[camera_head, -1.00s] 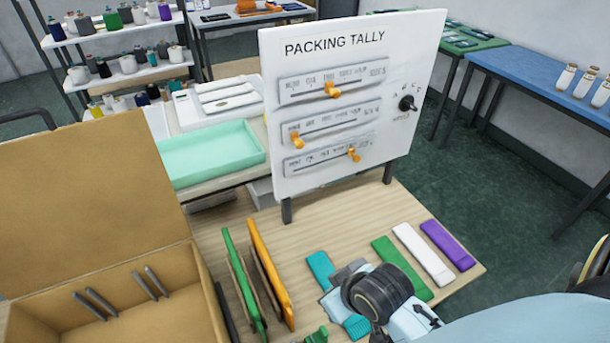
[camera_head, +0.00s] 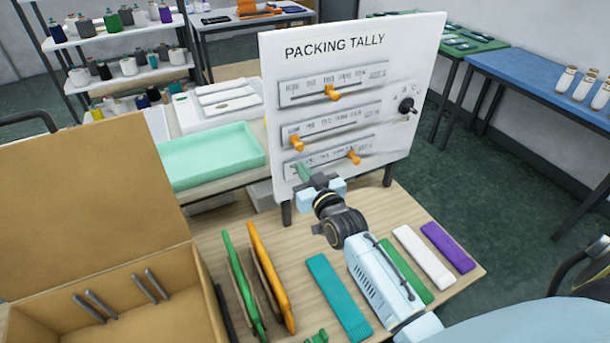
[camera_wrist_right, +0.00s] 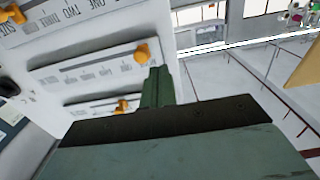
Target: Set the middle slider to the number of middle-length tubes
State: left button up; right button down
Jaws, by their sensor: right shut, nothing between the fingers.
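The white board (camera_head: 425,60) headed PACKING TALLY carries stacked sliders with orange knobs. The middle slider's knob (camera_head: 297,143) is at the left end of its slot; it also shows in the wrist view (camera_wrist_right: 142,53). The top knob (camera_head: 332,92) is near mid-slot, and the bottom knob (camera_head: 354,157) is farther right. My right gripper (camera_head: 303,172) is shut and empty in front of the board, just below the middle knob; its green fingers (camera_wrist_right: 156,86) show in the wrist view. Whether they touch the knob is unclear. No tubes can be told apart by length.
An open cardboard box (camera_head: 120,295) with grey rods stands at left. Green and orange upright panels (camera_head: 270,275) stand beside it. Teal (camera_head: 338,295), white (camera_head: 423,257) and purple (camera_head: 448,247) flat pieces lie on the table. A dark dial (camera_head: 406,105) is on the board's right.

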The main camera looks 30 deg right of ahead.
aim_at(283, 143)
jog(key=w+b, duration=0.1)
jog(key=w, duration=0.1)
jog(key=w+b, duration=0.2)
jog(key=w, duration=0.1)
jog(key=w+b, duration=0.2)
jog(key=w, duration=0.1)
jog(key=shift+w+d+f, duration=0.15)
jog(key=shift+w+d, duration=0.1)
jog(key=shift+w, duration=0.4)
